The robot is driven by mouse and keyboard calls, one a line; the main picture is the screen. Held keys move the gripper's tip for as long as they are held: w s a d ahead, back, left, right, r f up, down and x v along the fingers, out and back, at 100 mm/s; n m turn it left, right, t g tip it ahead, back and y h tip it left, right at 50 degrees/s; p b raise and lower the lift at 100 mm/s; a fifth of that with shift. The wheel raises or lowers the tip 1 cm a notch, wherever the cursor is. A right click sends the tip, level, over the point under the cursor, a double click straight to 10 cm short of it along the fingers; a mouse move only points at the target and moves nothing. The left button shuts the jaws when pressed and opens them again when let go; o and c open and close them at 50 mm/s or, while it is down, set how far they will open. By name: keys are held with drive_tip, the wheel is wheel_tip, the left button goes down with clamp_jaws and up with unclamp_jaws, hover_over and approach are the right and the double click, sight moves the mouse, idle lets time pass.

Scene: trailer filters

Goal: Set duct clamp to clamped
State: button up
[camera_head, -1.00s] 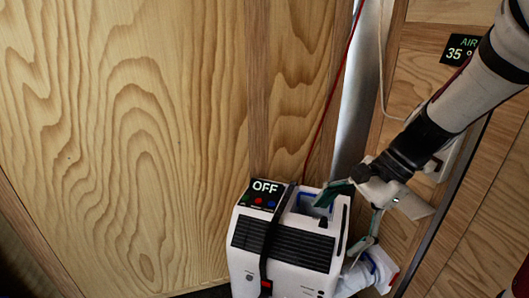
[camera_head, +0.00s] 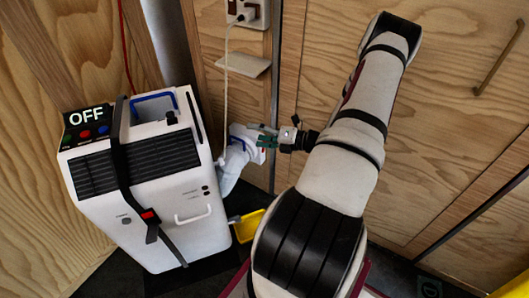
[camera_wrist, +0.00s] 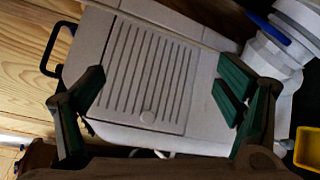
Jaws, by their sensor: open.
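A white duct (camera_head: 232,170) comes off the right side of a white air unit (camera_head: 165,222), with a blue band-like part near its outer end. In the wrist view the duct (camera_wrist: 285,48) is at the upper right, with a blue strip (camera_wrist: 268,30) across its collar. Whether this strip is the clamp, and how it is set, I cannot tell. My gripper (camera_head: 268,137) is beside the duct's outer end in the head view. In the wrist view my gripper (camera_wrist: 165,92) is open and empty, facing the unit's louvred side panel (camera_wrist: 145,75); the duct lies beyond the right finger.
The unit has an OFF display (camera_head: 87,116), a blue-rimmed top slot (camera_head: 153,105) and a black strap (camera_head: 126,165). A yellow bin (camera_head: 247,226) stands on the floor. A pale cord (camera_head: 226,80) hangs from a wall outlet (camera_head: 250,12). Wooden walls close in behind.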

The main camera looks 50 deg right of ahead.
drive_tip(key=s+d+f+m+h+b, duration=0.2)
drive_tip(key=s+d+f+m+h, duration=0.25)
drive_tip(key=f+m, duration=0.35)
drive_tip(key=s+d+f+m+h+b, duration=0.25)
drive_tip(key=s+f+m+h, duration=0.2)
drive_tip(key=f, duration=0.55)
drive_tip(key=w+d+h+b, duration=0.1)
drive_tip(key=w+d+b, duration=0.2)
drive_tip(key=w, duration=1)
drive_tip(key=shift+w+d+f+m+t, duration=0.3)
drive_tip(key=shift+d+m, duration=0.15)
drive_tip(key=shift+d, duration=0.45)
drive_tip(key=shift+c, duration=0.6)
drive_tip(key=c, duration=1.6)
drive_tip(key=shift+a, duration=0.15)
